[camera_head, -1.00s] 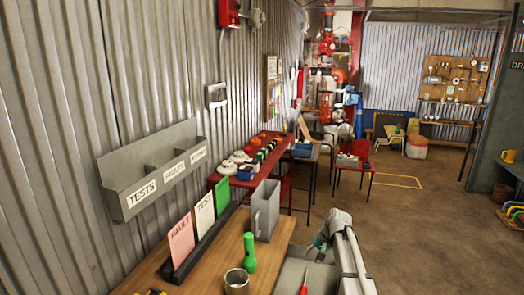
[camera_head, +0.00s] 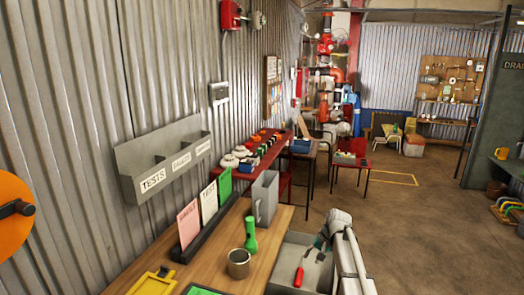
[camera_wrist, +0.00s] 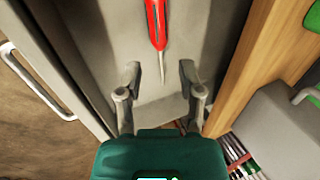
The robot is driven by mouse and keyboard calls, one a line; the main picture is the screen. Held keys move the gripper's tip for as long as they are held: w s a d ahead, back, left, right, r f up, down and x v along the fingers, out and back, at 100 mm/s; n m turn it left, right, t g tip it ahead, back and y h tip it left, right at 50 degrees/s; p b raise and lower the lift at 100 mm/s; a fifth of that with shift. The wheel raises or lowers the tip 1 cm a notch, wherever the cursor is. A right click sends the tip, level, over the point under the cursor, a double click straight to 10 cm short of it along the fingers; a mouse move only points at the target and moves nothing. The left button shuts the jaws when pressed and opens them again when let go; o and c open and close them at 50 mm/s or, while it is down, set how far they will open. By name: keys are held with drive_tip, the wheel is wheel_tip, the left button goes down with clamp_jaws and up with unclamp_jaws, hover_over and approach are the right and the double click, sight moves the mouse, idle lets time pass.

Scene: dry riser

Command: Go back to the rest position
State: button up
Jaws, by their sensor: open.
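My gripper (camera_wrist: 160,78) is open in the wrist view, with its two fingers apart and nothing between them. It points down into a grey tray (camera_wrist: 105,30). A red-handled screwdriver (camera_wrist: 156,25) lies in the tray beyond the fingertips, its thin shaft pointing toward the gap between them. In the head view my arm is folded at the lower middle, with its teal gripper body (camera_head: 321,241) over the grey tray (camera_head: 279,271). The screwdriver (camera_head: 298,278) shows there too.
A wooden bench (camera_head: 228,280) at the left holds a green torch (camera_head: 250,238), a metal cup (camera_head: 238,264), a grey jug-like holder (camera_head: 265,200) and upright cards (camera_head: 188,223). An orange disc (camera_head: 14,215) is at the left edge. Open floor (camera_head: 430,240) lies to the right.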

drive_tip(key=s+a+f+n+g+h, duration=0.1)
drive_tip(key=s+n+h, duration=0.1)
drive_tip(key=s, duration=1.1)
drive_tip(key=s+a+f+n+h, duration=0.1)
drive_tip(key=s+h, duration=0.1)
drive_tip(key=s, duration=1.1)
wheel_tip(320, 180, down, 10)
drive_tip(key=b, duration=1)
wheel_tip(320, 180, up, 16)
drive_tip(key=p, duration=1.5)
drive_tip(key=shift+w, duration=0.4)
